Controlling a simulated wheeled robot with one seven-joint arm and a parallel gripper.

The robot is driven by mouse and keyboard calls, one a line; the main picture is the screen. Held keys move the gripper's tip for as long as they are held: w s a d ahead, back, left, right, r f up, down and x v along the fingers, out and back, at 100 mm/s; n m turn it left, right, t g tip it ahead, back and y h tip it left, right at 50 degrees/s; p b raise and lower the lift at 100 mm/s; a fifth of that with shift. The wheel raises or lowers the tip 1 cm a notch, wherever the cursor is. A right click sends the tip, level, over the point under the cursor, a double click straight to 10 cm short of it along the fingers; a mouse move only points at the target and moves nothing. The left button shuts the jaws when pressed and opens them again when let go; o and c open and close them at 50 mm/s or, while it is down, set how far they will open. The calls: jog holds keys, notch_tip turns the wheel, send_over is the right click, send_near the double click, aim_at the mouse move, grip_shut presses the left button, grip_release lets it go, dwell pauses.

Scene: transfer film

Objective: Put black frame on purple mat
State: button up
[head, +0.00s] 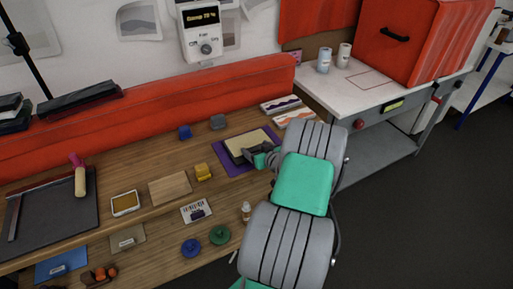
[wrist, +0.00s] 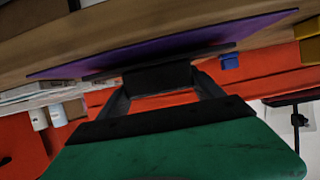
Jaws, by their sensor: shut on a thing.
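The black frame (head: 236,152), with a cream-coloured inside, is over the purple mat (head: 221,151) on the wooden bench. My gripper (head: 262,157) is shut on the frame's near right side. In the wrist view, which appears upside down, the fingers (wrist: 162,82) grip a black block on the frame (wrist: 105,73). The frame lies nearly flat and close along the purple mat (wrist: 180,44). I cannot tell whether it touches the mat or is slightly above it. My arm hides part of the mat's right side.
A yellow block (head: 203,172), a wooden board (head: 170,188) and a striped card (head: 197,211) lie left of the mat. Blue (head: 184,132) and grey (head: 218,122) blocks stand behind. Patterned prints (head: 283,106) lie behind right. Green (head: 220,235) and blue discs (head: 191,248) lie in front.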

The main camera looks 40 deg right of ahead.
jog(key=shift+f, duration=0.25)
jog(key=shift+f, duration=0.1)
jog(key=shift+f+b, duration=0.15)
jog(key=shift+b, duration=0.15)
jog(key=o, duration=1.6)
jog(key=shift+o, duration=0.2)
